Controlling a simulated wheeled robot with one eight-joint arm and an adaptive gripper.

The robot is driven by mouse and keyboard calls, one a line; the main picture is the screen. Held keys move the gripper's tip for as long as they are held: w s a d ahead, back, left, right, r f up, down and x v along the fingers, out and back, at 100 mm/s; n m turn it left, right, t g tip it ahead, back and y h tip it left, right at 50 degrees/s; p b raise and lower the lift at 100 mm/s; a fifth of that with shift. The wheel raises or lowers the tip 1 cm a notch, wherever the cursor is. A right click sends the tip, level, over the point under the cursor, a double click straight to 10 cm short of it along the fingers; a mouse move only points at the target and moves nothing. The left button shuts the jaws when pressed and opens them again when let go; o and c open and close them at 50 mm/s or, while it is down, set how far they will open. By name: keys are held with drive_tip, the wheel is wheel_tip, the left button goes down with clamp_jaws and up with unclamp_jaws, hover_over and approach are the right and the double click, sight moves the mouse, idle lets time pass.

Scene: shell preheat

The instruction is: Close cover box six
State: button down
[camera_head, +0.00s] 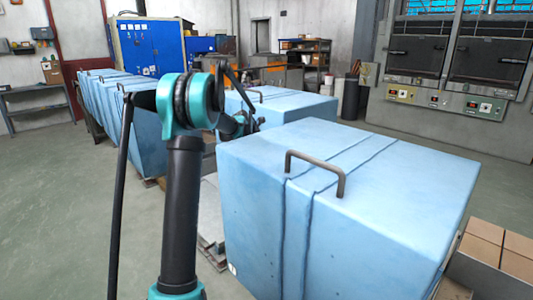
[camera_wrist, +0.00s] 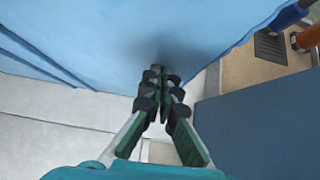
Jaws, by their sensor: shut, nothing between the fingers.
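Several light blue cover boxes with dark bar handles show in the head view. No number is legible, so I cannot tell which is box six. The nearest cover box (camera_head: 400,190) fills the lower right, its handle (camera_head: 317,158) on the front top edge. A second cover box (camera_head: 290,108) stands behind it, partly hidden by my arm. More cover boxes (camera_head: 140,90) form a row at the left. My gripper (camera_wrist: 162,72) is shut and empty, fingertips close to a blue surface (camera_wrist: 110,35); contact cannot be told.
Brown cartons (camera_head: 500,250) sit at the lower right beside the nearest box. Furnace units (camera_head: 450,60) line the back right, and a blue cabinet (camera_head: 150,47) stands at the back left. The floor (camera_head: 50,200) at the left is clear.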

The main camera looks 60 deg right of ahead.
drive_tip(key=shift+d+r, duration=0.15)
drive_tip(key=shift+d, duration=0.1)
drive_tip(key=shift+r, duration=0.1)
drive_tip(key=v, duration=1.2)
drive_tip(key=shift+a+f, duration=0.2)
drive_tip(key=shift+a, duration=0.1)
